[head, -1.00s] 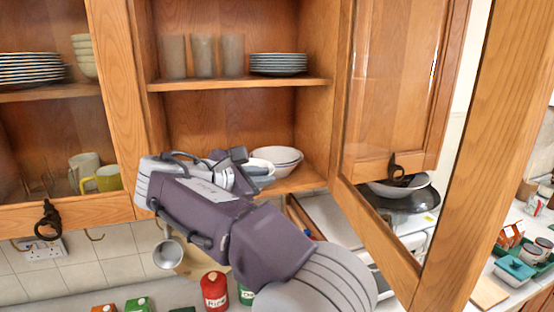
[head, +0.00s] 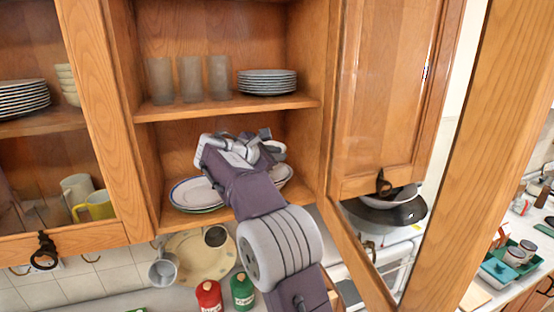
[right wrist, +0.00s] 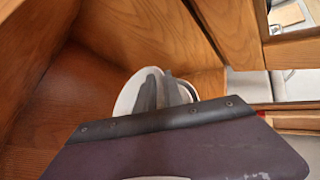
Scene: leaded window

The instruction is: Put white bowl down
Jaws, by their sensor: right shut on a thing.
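My right gripper (head: 264,148) is inside the open cabinet, above its lower shelf (head: 238,213). In the right wrist view, the white bowl (right wrist: 127,96) shows as a pale rim around the two dark fingers (right wrist: 156,92), which are shut on it. In the head view my gripper and wrist hide most of that area. White bowl ware (head: 285,174) shows just right of my wrist, low over the shelf. I cannot tell whether this is the held bowl or another, or whether the held bowl touches the shelf. My left gripper is not in view.
Plates (head: 193,194) lie on the lower shelf left of my wrist. Glasses (head: 190,79) and stacked plates (head: 267,82) stand on the shelf above. The open cabinet door (head: 383,95) is on the right. Mugs (head: 96,206) stand in the left cabinet.

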